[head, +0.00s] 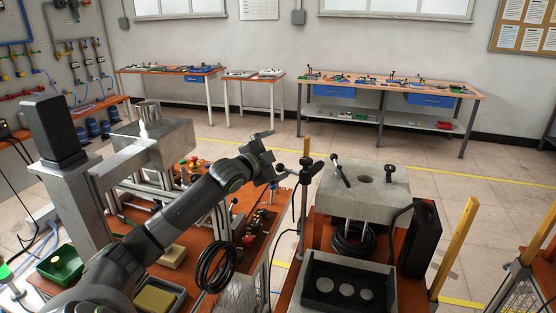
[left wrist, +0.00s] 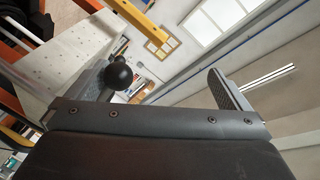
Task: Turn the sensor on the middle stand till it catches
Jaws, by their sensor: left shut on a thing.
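The middle stand (head: 304,198) is a slim dark upright between the two orange benches. Near its top is the sensor (head: 291,172), a small dark piece with a black ball end. My left gripper (head: 270,150) reaches it from the left and is shut on it. In the left wrist view my left gripper's fingers (left wrist: 165,88) look wide apart, and the black ball end of the sensor (left wrist: 118,76) is beside the left-hand finger. Contact with the other finger cannot be made out. My right gripper is not in view.
Right of the stand is a grey block with a hole (head: 388,187) and a black lever (head: 340,171). A dark tray (head: 311,292) with round discs stands before it. A black cable coil (head: 216,266) hangs below my left arm. Open floor lies behind.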

